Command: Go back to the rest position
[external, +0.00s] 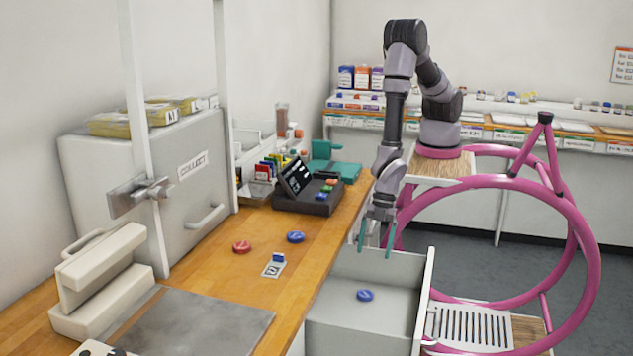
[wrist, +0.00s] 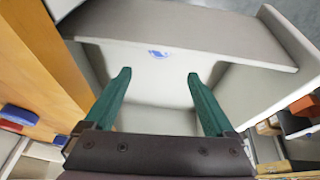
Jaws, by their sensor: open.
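My gripper (external: 376,246) points down over the open grey drawer (external: 330,329) at the counter's edge. Its two green fingers are apart, with nothing between them. In the wrist view, my gripper (wrist: 158,85) also shows open above the drawer. A blue round piece (external: 364,295) lies on the grey surface inside the drawer, below and apart from the fingers. The wrist view shows the same blue piece (wrist: 158,53) beyond the fingertips.
On the wooden counter (external: 215,265) lie a red round piece (external: 242,247), another blue round piece (external: 295,237) and a small marked card (external: 273,268). A dark terminal (external: 306,190) stands behind them. A grey cabinet (external: 150,180) labelled COLLECT stands at left. Shelves (external: 480,125) line the back wall.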

